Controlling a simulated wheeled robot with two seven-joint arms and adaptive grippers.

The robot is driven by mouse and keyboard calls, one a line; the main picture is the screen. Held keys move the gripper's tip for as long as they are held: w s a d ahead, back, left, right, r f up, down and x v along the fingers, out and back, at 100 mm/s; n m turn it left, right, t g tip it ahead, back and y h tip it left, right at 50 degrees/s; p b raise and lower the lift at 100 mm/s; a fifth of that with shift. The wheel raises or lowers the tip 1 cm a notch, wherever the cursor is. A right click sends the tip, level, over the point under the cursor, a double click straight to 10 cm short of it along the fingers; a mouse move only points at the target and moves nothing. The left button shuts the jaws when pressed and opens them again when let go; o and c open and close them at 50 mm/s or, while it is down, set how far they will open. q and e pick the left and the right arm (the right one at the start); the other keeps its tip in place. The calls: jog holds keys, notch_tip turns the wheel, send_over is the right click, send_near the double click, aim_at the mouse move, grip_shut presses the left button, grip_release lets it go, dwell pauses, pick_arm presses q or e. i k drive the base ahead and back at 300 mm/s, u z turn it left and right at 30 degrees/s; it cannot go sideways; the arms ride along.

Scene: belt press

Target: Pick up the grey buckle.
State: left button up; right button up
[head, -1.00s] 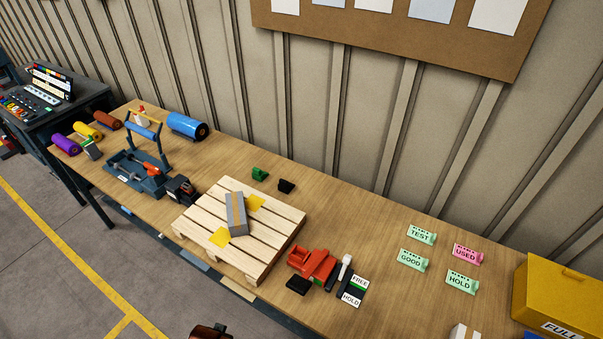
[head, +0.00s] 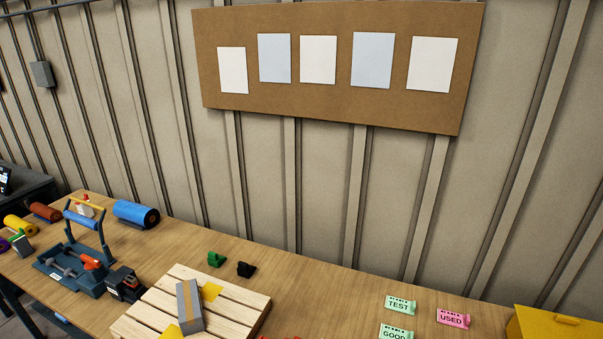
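I cannot make out a grey buckle for certain. A small green piece (head: 215,259) and a small black piece (head: 246,269) stand side by side on the wooden bench (head: 325,292), behind the pallet; they may be buckles. A grey block (head: 189,305) with a tan stripe lies on the pallet (head: 250,312). The front of the bench is cut off by the bottom of the view. Neither of my grippers is in view.
A blue-grey strapping tool (head: 75,268) and a blue roll (head: 136,214) are at left. Green TEST (head: 399,304) and GOOD (head: 395,332) tags, a pink USED tag (head: 453,318) and a yellow box (head: 558,326) are at right.

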aim_at(132, 281)
jog(key=u, duration=1.45)
